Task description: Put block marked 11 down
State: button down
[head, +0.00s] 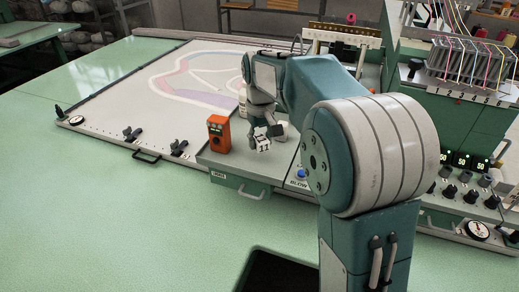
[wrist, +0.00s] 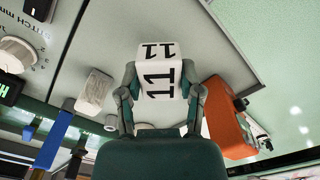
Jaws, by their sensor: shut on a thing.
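The block marked 11 (wrist: 158,75) is white with black digits on two visible faces. It sits between the two fingers of my gripper (wrist: 161,88), which is shut on it. In the head view my gripper (head: 262,134) is over the grey panel at the front of the machine, just right of the orange box, with a small white-and-black block at its tips. I cannot tell whether the block touches the panel.
An orange box (head: 218,133) stands close left of my gripper; it also shows in the wrist view (wrist: 228,125). Another white block (wrist: 95,92) is on the other side. A blue button (head: 301,173) is on the grey panel (head: 238,165). The green table at front left is clear.

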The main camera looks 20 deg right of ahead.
aim_at(261, 157)
jog(key=shift+w+d+f, duration=0.15)
jog(key=shift+w+f, duration=0.1)
jog(key=shift+f, duration=0.05)
notch_tip(261, 157, down, 3)
jog(key=shift+w+f, duration=0.15)
jog(key=shift+f, duration=0.05)
jog(key=shift+f, duration=0.15)
jog(key=shift+c, duration=1.3)
grip_release()
